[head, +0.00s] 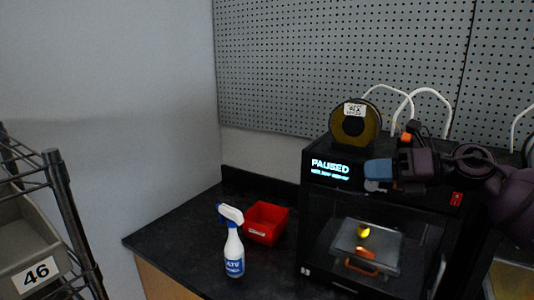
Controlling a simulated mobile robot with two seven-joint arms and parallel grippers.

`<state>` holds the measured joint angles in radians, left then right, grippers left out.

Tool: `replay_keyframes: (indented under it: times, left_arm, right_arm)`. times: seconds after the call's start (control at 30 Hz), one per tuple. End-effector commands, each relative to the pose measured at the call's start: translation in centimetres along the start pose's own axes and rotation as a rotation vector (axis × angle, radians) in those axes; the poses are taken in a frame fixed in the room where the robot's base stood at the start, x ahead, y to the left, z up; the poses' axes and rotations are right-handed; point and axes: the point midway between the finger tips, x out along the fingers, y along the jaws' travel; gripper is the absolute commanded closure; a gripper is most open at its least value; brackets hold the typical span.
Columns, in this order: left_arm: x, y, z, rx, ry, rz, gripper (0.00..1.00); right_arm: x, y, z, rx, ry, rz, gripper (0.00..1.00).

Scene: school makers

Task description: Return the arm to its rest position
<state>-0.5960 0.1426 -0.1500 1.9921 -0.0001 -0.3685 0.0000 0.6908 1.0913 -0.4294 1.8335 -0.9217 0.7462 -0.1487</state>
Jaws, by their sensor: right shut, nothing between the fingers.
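My right arm comes in from the right edge. Its gripper (377,169), with blue fingers, is shut and empty. It is seen in front of the upper front of a black 3D printer (318,215), beside the lit "PAUSED" display (330,169). I cannot tell whether it touches the printer. My left gripper is not in view.
A yellow filament spool (354,126) sits atop the printer. A spray bottle (234,250) and red bin (266,222) stand on the dark counter (180,238), left of the printer. A wire rack (62,200) holds a grey bin (22,240) marked 46.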

Motion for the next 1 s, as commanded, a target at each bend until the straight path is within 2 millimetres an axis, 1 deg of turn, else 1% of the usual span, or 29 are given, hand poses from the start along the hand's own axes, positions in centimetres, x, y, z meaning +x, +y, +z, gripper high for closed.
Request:
replay_keyframes:
  times: [0.03,0.1,0.23,0.37,0.47,0.57,0.67,0.77,0.8,0.87,0.9,0.97,1.0]
  left_arm:
    - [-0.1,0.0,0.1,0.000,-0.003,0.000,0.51]
    - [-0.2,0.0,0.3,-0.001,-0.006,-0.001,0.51]
    - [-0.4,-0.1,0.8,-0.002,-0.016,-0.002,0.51]
    - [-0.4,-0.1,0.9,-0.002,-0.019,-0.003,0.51]
    - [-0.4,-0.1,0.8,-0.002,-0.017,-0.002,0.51]
    - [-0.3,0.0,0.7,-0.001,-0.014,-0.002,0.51]
    - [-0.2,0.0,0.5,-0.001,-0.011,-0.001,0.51]
    - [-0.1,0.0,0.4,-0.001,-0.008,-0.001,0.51]
    - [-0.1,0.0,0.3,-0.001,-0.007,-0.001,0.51]
    - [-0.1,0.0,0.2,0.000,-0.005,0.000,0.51]
    - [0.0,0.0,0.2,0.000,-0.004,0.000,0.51]
    - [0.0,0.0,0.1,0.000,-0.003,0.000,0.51]
    - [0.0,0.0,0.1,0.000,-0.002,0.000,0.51]
  right_arm:
    - [1.0,-0.1,-1.2,0.072,-0.074,0.047,1.00]
    - [1.8,-0.2,-2.1,0.172,-0.187,0.099,1.00]
    - [2.3,-0.9,-3.8,0.378,-0.401,0.166,1.00]
    - [1.8,-2.3,-5.8,0.602,-0.618,0.198,1.00]
    - [0.9,-3.9,-7.7,0.786,-0.784,0.197,1.00]
    - [-0.4,-5.6,-10.3,0.976,-0.947,0.177,1.00]
    - [-1.9,-7.3,-13.5,1.168,-1.107,0.133,1.00]
    - [-3.5,-8.9,-17.4,1.363,-1.262,0.068,1.00]
    - [-4.1,-9.4,-19.1,1.442,-1.322,0.037,1.00]
    - [-5.0,-10.0,-22.0,1.560,-1.409,-0.017,1.00]
    - [-5.6,-10.3,-23.9,1.638,-1.465,-0.057,1.00]
    - [-6.5,-10.5,-27.0,1.755,-1.546,-0.124,1.00]
    - [-7.0,-10.5,-29.1,1.832,-1.596,-0.173,1.00]
